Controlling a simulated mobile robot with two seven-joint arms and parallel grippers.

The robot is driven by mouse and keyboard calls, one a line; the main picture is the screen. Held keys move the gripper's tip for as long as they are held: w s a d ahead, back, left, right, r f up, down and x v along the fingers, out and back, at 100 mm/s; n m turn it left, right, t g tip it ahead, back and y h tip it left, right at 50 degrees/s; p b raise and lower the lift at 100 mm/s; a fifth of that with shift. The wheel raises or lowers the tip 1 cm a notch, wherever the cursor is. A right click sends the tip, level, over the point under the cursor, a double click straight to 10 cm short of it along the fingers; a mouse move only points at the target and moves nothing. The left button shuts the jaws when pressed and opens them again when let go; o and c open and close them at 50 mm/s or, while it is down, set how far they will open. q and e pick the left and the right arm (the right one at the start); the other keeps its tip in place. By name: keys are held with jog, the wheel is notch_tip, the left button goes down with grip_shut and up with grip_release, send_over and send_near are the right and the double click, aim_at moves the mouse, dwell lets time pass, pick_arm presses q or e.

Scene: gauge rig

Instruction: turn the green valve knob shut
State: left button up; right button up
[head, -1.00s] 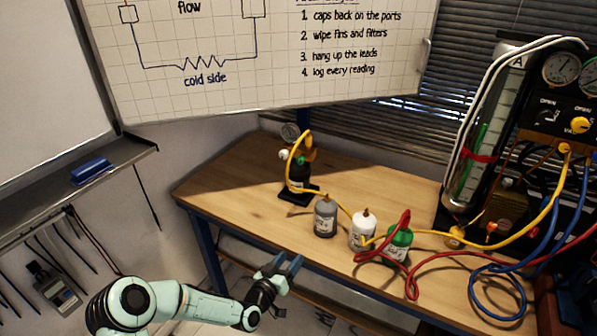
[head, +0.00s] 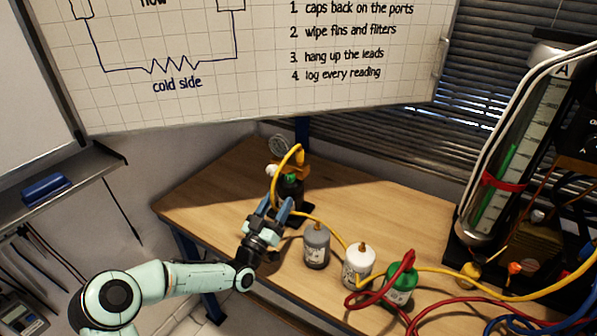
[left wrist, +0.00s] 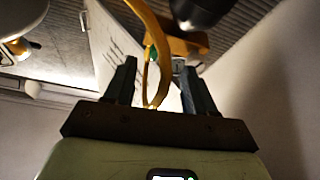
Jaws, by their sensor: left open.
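The green valve knob (head: 290,177) shows as a small green patch on the dark valve stand at the back left of the bench, partly hidden behind the yellow hose (head: 274,186). In the left wrist view, a small green part (left wrist: 153,54) shows behind the hose, beyond the fingertips. My left gripper (head: 275,206) is open just in front of the stand, below the knob and apart from it. In the left wrist view, its fingers (left wrist: 158,66) stand apart with the yellow hose crossing the space between them. My right gripper is out of view.
A grey bottle (head: 317,247), a white bottle (head: 358,268) and a green bottle (head: 400,288) stand right of my gripper. A red hose (head: 368,298) loops by the green bottle. A gauge (head: 279,146) tops the stand. Bare bench (head: 205,195) lies to the left.

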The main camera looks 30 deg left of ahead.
aim_at(289, 181)
pick_arm(q)
jog(key=shift+r+p+x, duration=0.15)
jog(key=shift+p+x, duration=0.05)
jog(key=shift+x, duration=1.6)
jog(key=shift+r+p+x, duration=0.1)
jog(key=shift+p+x, duration=0.05)
jog(key=shift+x, duration=1.6)
jog(key=shift+s, duration=0.1)
grip_shut()
